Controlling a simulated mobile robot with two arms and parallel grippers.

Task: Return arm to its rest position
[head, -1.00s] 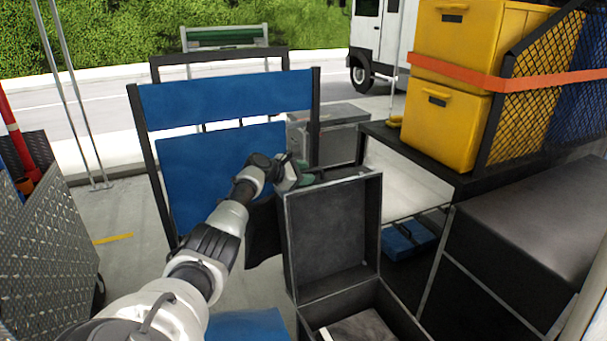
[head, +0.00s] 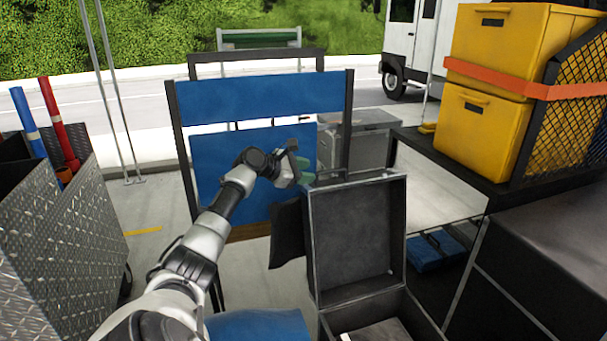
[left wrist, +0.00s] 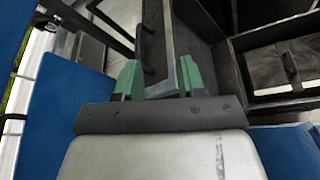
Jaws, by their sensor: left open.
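My left arm reaches up the middle of the head view. Its left gripper (head: 304,172) has green-tipped fingers and is beside the top left corner of the raised lid (head: 355,240) of a black case. In the left wrist view, the gripper (left wrist: 160,78) is open, its two green fingers apart. The lid's pale metal edge (left wrist: 170,35) and a dark handle show beyond and between the fingers; whether they touch is unclear. Nothing is held. My right gripper is in neither view.
A blue folding chair (head: 250,100) stands behind my left arm. The open black case (head: 415,325) is right of it. Yellow boxes (head: 485,130) stand on a dark shelf at right. A metal tread-plate box (head: 75,230) is at left. Pale floor lies between.

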